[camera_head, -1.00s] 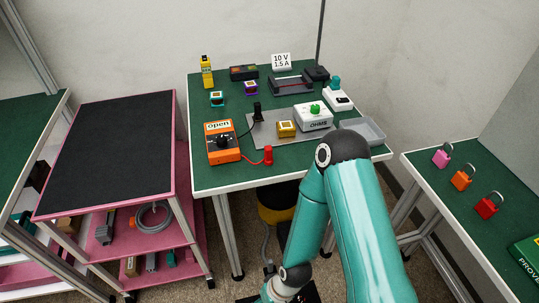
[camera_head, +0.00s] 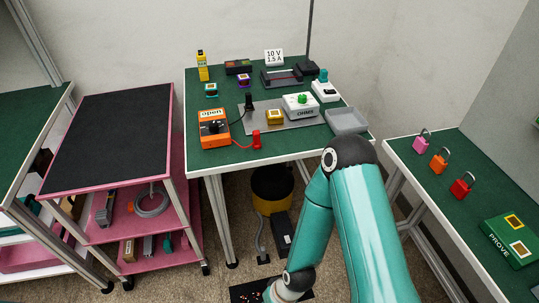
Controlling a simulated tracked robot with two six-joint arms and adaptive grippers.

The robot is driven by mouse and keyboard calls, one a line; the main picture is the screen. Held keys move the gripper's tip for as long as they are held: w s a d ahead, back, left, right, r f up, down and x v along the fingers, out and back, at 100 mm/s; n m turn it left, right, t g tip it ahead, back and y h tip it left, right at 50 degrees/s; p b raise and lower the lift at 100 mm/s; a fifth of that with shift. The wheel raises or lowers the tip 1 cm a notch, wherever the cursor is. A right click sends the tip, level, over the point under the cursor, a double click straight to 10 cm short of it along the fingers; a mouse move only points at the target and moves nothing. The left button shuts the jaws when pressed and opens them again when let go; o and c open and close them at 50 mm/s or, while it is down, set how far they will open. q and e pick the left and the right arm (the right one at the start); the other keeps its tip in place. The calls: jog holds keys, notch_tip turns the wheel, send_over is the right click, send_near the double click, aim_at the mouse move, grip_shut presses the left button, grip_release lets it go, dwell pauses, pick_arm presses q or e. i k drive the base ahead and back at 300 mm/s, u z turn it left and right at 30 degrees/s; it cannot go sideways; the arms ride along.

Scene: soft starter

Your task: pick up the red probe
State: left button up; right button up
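The red probe (camera_head: 256,139) stands on the green table (camera_head: 205,163) near its front edge. A red lead runs from it to the orange meter (camera_head: 214,130), which shows "open". A black probe (camera_head: 249,102) stands on the grey plate behind, with a black lead to the meter. One teal arm of mine comes in at the lower right, with its elbow near the table's front right corner. Its gripper is not visible. My other arm and its gripper are not in view.
On the grey plate sit a yellow block (camera_head: 275,117) and a white OHMS box (camera_head: 301,105). A grey tray (camera_head: 346,121) is at the right edge. A pink cart (camera_head: 110,140) stands left. A right table (camera_head: 460,190) holds several padlocks (camera_head: 439,161).

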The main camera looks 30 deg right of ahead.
aim_at(257, 145)
jog(key=k, duration=1)
jog(key=z, duration=0.35)
jog(key=i, duration=1.75)
jog(key=u, duration=0.4)
